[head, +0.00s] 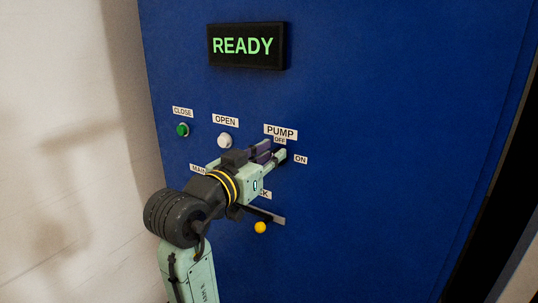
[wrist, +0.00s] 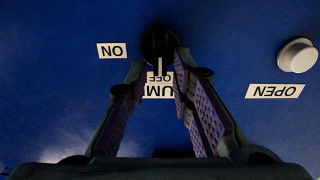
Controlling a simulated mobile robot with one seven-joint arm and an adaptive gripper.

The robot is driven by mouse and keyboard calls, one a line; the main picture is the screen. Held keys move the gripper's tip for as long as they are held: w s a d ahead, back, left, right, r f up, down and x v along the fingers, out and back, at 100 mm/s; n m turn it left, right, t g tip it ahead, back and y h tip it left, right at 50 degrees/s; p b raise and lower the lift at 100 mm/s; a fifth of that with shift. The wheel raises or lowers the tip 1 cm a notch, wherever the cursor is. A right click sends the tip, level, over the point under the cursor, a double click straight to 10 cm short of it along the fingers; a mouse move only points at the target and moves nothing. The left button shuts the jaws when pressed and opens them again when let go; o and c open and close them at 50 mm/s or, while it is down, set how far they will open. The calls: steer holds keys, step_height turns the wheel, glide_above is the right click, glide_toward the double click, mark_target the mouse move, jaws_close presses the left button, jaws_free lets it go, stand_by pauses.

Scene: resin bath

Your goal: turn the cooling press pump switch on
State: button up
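The pump switch is a round black knob (wrist: 159,42) with a white pointer. In the wrist view the pointer faces the OFF label (wrist: 160,77), and the ON label (wrist: 112,50) is off to the left. In the head view my gripper (head: 275,153) is at the panel just below the PUMP label (head: 281,131), left of the ON label (head: 301,160), and hides most of the knob. In the wrist view my gripper (wrist: 158,65) has its fingers apart, with the tips on either side of the knob. Whether they touch it is unclear.
The blue panel (head: 400,120) carries a READY display (head: 246,46), a green CLOSE button (head: 183,130) and a white OPEN button (head: 224,140). A lever with a yellow ball (head: 260,228) is below my gripper. The panel's right side is bare.

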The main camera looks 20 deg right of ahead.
jaws_close()
steer(key=shift+m+b, duration=0.35)
steer(key=shift+m, duration=0.05)
steer(key=m+b, duration=0.4)
steer(key=m, duration=0.1)
steer(key=s+f+m+b, duration=0.1)
steer(key=m+b, duration=0.2)
steer(key=m, duration=0.3)
steer(key=d+f+m+b, duration=0.1)
steer(key=m+b, duration=0.3)
steer(key=m, duration=0.2)
steer(key=shift+s+d+b, duration=0.1)
steer(key=shift+s+b, duration=0.2)
stand_by(0.5)
steer(key=shift+o, duration=1.4)
jaws_free()
steer(key=shift+r, duration=0.1)
